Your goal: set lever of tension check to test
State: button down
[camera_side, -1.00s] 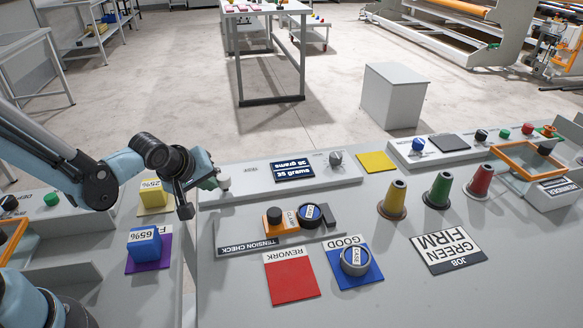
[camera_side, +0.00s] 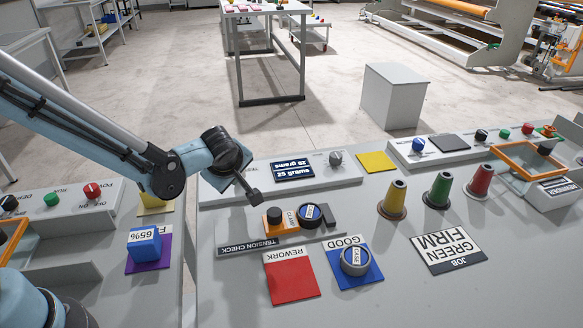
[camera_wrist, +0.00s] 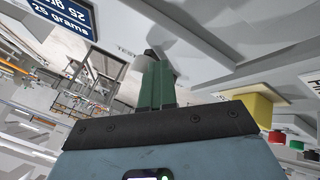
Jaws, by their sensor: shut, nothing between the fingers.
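The tension check panel (camera_side: 352,178) carries a dark display (camera_side: 293,169) reading 25 grams, which also shows in the wrist view (camera_wrist: 62,15). The tension check station (camera_side: 258,232) holds an orange clamp (camera_side: 273,222) and a dark blue bobbin case (camera_side: 311,215).
A red rework mat (camera_side: 291,280) and a blue good mat (camera_side: 370,284) with a grey case (camera_side: 355,260) lie in front. Spool cones (camera_side: 437,190) stand to the right. A blue 65% block (camera_side: 144,243) sits at left.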

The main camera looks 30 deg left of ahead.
jog(key=shift+w+d, duration=0.15)
jog(key=shift+w, duration=0.05)
dwell(0.3)
jog(key=shift+s, duration=0.1)
jog(key=s, duration=0.4)
jog(key=shift+s+d+r, duration=0.15)
jog(key=shift+s+d, duration=0.1)
jog(key=v, duration=0.9)
jog(key=shift+d+r, duration=0.2)
jog(key=shift+r, duration=0.05)
jog(key=shift+w, duration=0.1)
jog(key=s+a+r+m+t+h, duration=0.1)
jog(key=s+a+m+h, duration=0.3)
jog(key=m, duration=1.2)
jog(key=s+a+r, duration=0.1)
jog(key=s+a, duration=0.1)
jog(key=shift+a+m+h, duration=0.3)
jog(key=shift+a+m, duration=0.05)
jog(key=shift+m, duration=0.05)
jog(key=shift+s, duration=0.15)
